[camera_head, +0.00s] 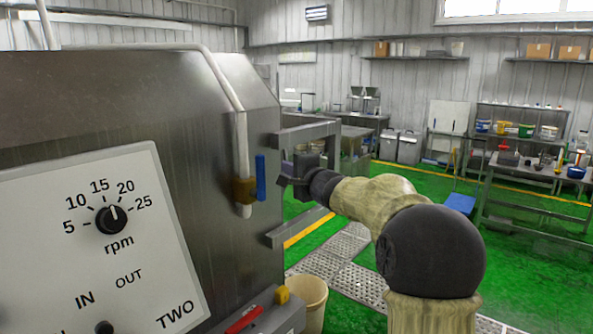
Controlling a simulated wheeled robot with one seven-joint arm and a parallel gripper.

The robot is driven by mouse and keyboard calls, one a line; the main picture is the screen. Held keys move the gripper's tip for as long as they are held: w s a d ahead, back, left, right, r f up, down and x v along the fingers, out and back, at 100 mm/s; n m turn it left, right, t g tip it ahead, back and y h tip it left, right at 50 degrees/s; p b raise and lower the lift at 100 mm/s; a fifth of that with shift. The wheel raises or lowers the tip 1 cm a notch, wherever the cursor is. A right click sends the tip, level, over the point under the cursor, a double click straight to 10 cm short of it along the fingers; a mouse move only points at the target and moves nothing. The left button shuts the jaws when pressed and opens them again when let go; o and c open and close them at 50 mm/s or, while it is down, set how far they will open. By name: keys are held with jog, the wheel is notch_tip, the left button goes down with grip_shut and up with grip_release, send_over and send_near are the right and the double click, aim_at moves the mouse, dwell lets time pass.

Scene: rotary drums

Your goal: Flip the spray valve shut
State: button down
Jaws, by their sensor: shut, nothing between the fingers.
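The spray valve (243,190) is a brass-coloured body on a pale vertical pipe (242,140) at the right edge of the steel drum housing. Its blue lever (261,178) stands upright, in line with the pipe. My gripper (282,180) is shut and empty, just right of the blue lever. It looks close to the lever; I cannot tell whether they touch. My arm reaches in from the lower right and hides part of what lies behind it.
A grey bracket frame (305,133) sticks out right of the valve, around my gripper. A control panel with an rpm dial (111,219) fills the lower left. A beige bucket (311,297) stands below. Shelves and a work table (530,172) are far right; green floor lies between.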

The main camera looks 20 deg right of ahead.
aim_at(258, 177)
jog(key=a, duration=0.4)
jog(key=shift+w+a, duration=0.1)
jog(key=shift+w, duration=0.2)
dwell(0.5)
